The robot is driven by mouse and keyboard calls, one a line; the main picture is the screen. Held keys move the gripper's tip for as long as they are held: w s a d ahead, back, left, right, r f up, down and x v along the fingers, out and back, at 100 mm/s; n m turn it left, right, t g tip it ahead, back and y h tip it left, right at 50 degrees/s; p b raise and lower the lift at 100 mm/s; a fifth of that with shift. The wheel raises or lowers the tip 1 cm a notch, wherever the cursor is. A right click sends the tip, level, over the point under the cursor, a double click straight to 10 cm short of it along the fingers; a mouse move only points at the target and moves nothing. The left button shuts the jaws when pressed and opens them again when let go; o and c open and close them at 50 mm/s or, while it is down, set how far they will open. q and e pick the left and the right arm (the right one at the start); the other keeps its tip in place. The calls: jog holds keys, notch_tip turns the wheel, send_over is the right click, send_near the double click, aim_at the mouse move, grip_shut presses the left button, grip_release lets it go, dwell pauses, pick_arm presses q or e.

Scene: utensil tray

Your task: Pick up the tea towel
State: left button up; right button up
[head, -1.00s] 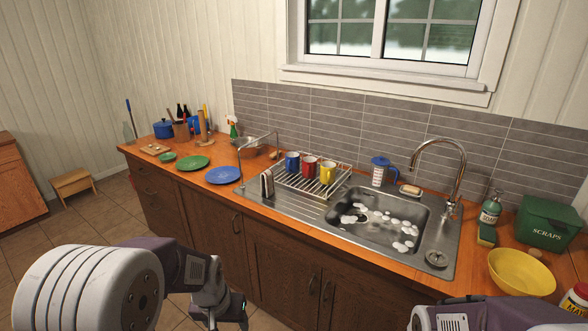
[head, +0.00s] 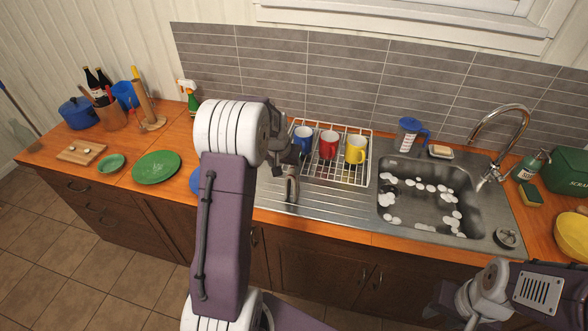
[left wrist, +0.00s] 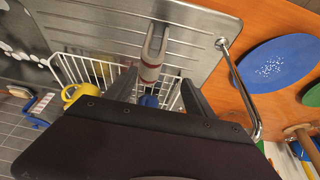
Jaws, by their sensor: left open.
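The tea towel (head: 291,186) is a grey folded cloth standing like a narrow arch on the steel drainer, at the front left of the dish rack. In the left wrist view the tea towel (left wrist: 152,55) shows red stripes near its lower end. My left gripper (head: 283,155) is over the drainer beside the towel, partly hidden by my own arm. In the left wrist view its open fingers (left wrist: 160,92) are either side of the towel's near end; contact cannot be made out. My right gripper (head: 445,302) is low at the right, in front of the cabinets; its jaws are unclear.
The white wire dish rack (head: 345,178) holds a blue mug (head: 304,138), a red mug (head: 329,146) and a yellow mug (head: 355,151) close by. A chrome rail (left wrist: 241,88) stands beside the drainer. The sink (head: 420,232) is to the right; a green plate (head: 156,167) lies left.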

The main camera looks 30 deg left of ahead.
aim_at(290, 172)
pick_arm(q)
jog(key=shift+w+d+f+p, duration=0.15)
jog(key=shift+d+f+p, duration=0.1)
jog(key=shift+d+f, duration=0.2)
jog(key=shift+w+d+f+p, duration=0.15)
jog(key=shift+d+f+p, duration=0.15)
jog(key=shift+f, duration=0.25)
jog(key=shift+w+f, duration=0.15)
jog(key=shift+f, duration=0.2)
jog(key=shift+w+a+f, duration=0.1)
jog(key=shift+a+f, duration=0.15)
jog(key=x, duration=0.1)
jog(key=p+x, duration=0.1)
jog(key=x, duration=0.1)
jog(key=p+x, duration=0.1)
jog(key=shift+d+f, duration=0.3)
jog(key=shift+f, duration=0.05)
jog(key=shift+w+f, duration=0.2)
jog(key=shift+f, duration=0.05)
jog(key=shift+a, duration=0.1)
jog(key=c, duration=0.4)
grip_shut()
pick_arm(e)
jog(key=r, duration=0.1)
jog(key=d+r, duration=0.1)
jog(key=shift+s+d+r, duration=0.1)
jog(key=shift+d+r, duration=0.05)
jog(key=shift+r, duration=0.2)
